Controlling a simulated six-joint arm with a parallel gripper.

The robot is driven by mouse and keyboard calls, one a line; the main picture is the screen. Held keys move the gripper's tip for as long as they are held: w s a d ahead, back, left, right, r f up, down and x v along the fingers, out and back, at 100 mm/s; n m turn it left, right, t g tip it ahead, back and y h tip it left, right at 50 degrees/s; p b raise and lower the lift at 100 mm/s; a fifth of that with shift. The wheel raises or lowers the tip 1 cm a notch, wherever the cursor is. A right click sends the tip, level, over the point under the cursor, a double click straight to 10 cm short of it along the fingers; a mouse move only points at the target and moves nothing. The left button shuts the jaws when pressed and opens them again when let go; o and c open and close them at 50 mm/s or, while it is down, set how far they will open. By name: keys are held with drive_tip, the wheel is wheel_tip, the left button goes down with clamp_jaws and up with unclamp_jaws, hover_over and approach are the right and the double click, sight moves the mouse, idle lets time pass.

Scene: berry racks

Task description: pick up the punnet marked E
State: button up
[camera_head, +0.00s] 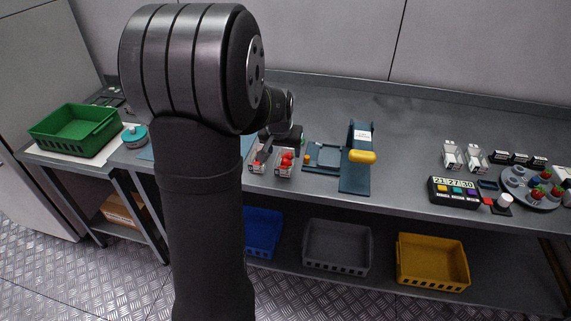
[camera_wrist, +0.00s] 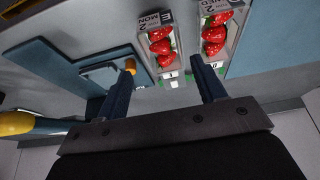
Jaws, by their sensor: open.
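The punnet marked E (camera_wrist: 162,44) is a narrow clear tray of red strawberries with a grey label reading MON 2 and E. In the wrist view it lies ahead of and between the fingers of my gripper (camera_wrist: 161,65), which is open and empty. In the head view this punnet (camera_head: 285,163) stands on the bench beside the blue station, with its berries visible. A second strawberry punnet (camera_wrist: 214,38), labelled WED 2, lies close beside it, near the other finger. My arm hides part of the bench around the gripper in the head view.
A blue station (camera_head: 355,174) with a yellow handle (camera_head: 362,157) stands to the right of the punnets. Two empty punnets, a keypad box (camera_head: 454,191) and a round grey tray (camera_head: 531,188) are further right. A green crate (camera_head: 75,128) is far left.

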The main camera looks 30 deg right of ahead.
sight(285, 161)
drive_tip(key=shift+w+x, duration=0.15)
drive_tip(key=shift+x, duration=1.9)
drive_tip(key=shift+w+x, duration=0.15)
drive_tip(key=shift+x, duration=1.9)
drive_tip(key=shift+r, duration=0.15)
drive_tip(key=c, duration=0.8)
